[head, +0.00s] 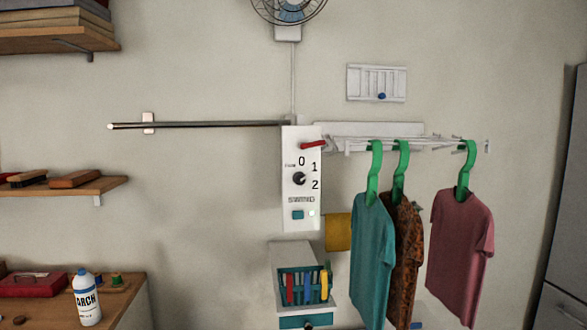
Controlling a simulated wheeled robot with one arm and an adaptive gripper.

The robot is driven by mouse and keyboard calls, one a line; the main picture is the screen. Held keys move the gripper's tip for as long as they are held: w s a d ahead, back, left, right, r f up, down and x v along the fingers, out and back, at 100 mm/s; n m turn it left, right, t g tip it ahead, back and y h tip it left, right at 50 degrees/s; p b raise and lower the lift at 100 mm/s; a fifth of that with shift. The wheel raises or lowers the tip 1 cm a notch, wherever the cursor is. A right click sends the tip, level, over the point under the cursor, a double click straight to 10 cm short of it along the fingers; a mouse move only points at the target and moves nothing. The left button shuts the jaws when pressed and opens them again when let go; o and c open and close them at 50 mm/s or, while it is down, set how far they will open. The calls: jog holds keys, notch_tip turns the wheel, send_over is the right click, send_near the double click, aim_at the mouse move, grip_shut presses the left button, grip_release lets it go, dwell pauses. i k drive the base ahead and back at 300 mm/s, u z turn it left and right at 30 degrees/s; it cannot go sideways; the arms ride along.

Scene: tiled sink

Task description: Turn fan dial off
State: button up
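The fan dial is a small round black knob (299,179) on a tall white control panel (290,212) on the wall. The numbers 0, 1 and 2 are printed around it, with 0 above and 1 and 2 to the right. The knob is too small to tell which number it points to. The wall fan (289,11) is at the top edge, partly cut off, with a cord running down towards the panel. My gripper is not in this view.
A red lever (313,145) sticks out above the dial; a teal button (297,215) is below. A dark horizontal rod (205,125) runs left from the panel. A teal shirt (371,255) and other hung shirts are close on the right. A basket (304,287) is below.

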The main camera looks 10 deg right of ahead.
aim_at(299, 178)
jog(key=u, duration=0.55)
jog(key=k, duration=0.65)
jog(key=u, duration=1.2)
jog(key=i, duration=1.1)
jog(key=z, duration=0.65)
jog(key=i, duration=0.4)
jog(key=z, duration=0.45)
